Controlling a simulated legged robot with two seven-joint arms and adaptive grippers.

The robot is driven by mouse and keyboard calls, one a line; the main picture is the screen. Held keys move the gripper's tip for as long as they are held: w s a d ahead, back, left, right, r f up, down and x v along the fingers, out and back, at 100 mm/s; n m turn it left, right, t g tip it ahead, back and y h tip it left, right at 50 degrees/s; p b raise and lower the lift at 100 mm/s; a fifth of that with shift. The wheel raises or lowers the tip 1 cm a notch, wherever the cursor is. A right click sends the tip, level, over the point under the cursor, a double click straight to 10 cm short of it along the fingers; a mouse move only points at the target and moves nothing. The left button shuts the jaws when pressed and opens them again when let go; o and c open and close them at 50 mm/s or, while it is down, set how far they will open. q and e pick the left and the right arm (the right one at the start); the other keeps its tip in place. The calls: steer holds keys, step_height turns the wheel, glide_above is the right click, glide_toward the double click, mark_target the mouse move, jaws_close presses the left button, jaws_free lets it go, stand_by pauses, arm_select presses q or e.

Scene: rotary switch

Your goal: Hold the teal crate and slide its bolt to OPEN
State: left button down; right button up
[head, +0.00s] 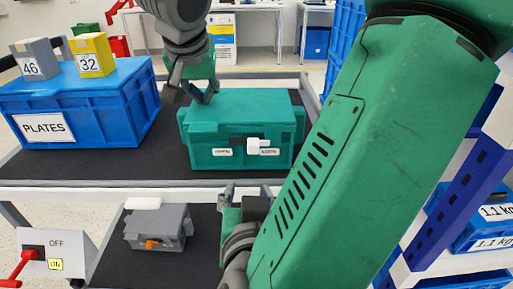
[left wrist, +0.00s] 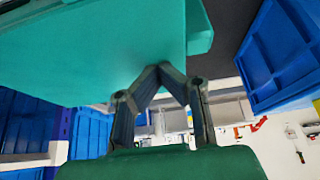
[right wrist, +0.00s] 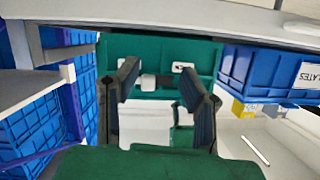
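The teal crate (head: 240,112) stands upright on the black table top. On its front is a bolt with a white knob (head: 253,147), between two small white labels too small to read. The right wrist view shows the crate (right wrist: 150,50) and the knob (right wrist: 148,81) upside down. My left gripper (head: 203,96) is at the crate's top rear-left corner. In the left wrist view its fingertips (left wrist: 163,68) meet over the teal surface; I cannot tell whether they touch it. My right gripper (head: 246,190) is open and empty, below and in front of the crate; its fingers (right wrist: 160,80) are apart.
A blue PLATES box (head: 90,105) with grey (head: 35,60) and yellow (head: 92,55) blocks stands to the left. A grey box with an orange latch (head: 160,228) sits on the lower shelf. An OFF/ON switch box (head: 60,255) is lower left. Blue bins stand right.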

mark_target(254, 151)
step_height(254, 151, up, 5)
steer(key=s+t+h, duration=0.1)
steer(key=s, duration=0.1)
steer(key=shift+n, duration=0.3)
steer(key=shift+d+x, duration=0.25)
steer(key=shift+x, duration=1.7)
steer(key=shift+d+x, duration=0.2)
steer(key=shift+x, duration=1.75)
jaws_close()
